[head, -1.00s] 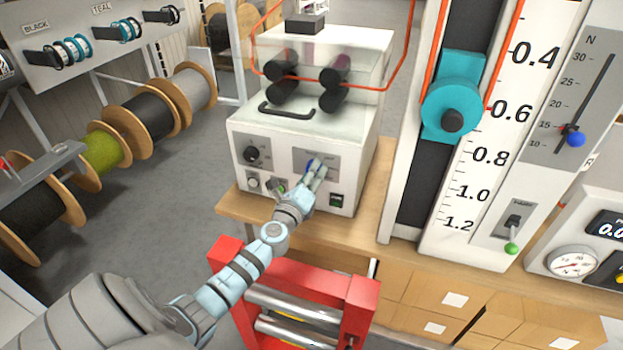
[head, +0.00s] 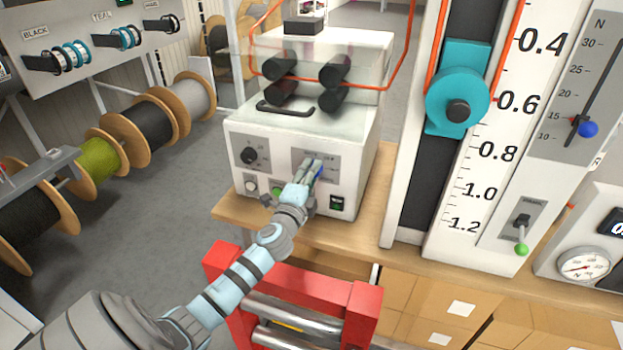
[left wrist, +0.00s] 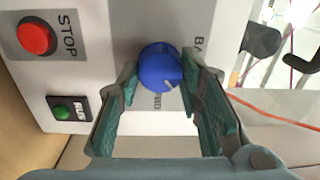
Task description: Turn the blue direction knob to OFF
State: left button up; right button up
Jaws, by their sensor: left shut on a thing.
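The blue direction knob (left wrist: 160,66) sits on the front panel of a white machine (head: 290,195). In the head view a bit of the knob's blue (head: 320,173) shows beside the fingers. My left gripper (left wrist: 161,75) has one finger on each side of the knob and is shut on it; it also shows in the head view (head: 312,165). A pale mark on the knob points to the lower right in the left wrist view. The lettering around the knob is partly hidden, so I cannot read an OFF label. My right gripper is not in view.
A black dial (head: 249,155) is on the same panel. A red frame with rollers (head: 362,312) stands below my left forearm.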

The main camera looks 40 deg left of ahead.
pick_arm(q)
jog(key=shift+n, duration=0.4)
jog(key=o, duration=1.2)
jog(key=v, duration=1.2)
jog(key=shift+w, duration=0.1)
